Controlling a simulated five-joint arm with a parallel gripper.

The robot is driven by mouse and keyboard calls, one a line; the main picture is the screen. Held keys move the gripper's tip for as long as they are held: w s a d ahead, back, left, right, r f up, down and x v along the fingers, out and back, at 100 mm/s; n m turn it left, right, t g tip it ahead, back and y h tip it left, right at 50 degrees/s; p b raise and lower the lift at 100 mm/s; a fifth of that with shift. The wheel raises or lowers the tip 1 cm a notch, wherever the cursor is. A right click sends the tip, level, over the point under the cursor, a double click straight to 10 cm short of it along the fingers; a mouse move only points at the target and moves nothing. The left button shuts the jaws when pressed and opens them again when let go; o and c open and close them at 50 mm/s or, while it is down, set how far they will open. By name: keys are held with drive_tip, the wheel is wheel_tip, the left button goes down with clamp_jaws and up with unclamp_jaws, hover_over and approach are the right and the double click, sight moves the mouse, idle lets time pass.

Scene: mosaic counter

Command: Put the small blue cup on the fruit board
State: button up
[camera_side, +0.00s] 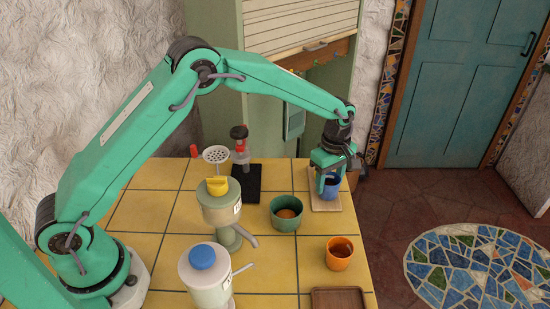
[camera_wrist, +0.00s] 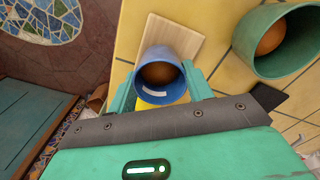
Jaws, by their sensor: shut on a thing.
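The small blue cup (camera_side: 331,188) is at the far right corner of the yellow tiled counter, over a pale wooden board (camera_side: 325,205). My gripper (camera_side: 328,172) is shut on the cup from above, one finger on each side. In the wrist view the cup (camera_wrist: 149,88) shows between my green fingers, with a round brown-orange shape inside and a white mark on its inner wall. The pale board (camera_wrist: 165,36) shows beyond it. I cannot tell whether the cup rests on the board or hangs just above. A brown wooden board or tray (camera_side: 338,299) lies at the counter's near edge.
A green cup (camera_side: 285,222) stands left of the board, an orange cup (camera_side: 339,263) nearer. Two pale dispensers, one with a yellow top (camera_side: 222,210) and one blue-topped (camera_side: 205,280), stand left. The counter's right edge is close.

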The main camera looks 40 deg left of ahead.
drive_tip(key=shift+f, duration=0.1)
drive_tip(key=o, duration=1)
drive_tip(key=shift+o, duration=0.2)
wheel_tip(320, 180, up, 12)
idle(0.5)
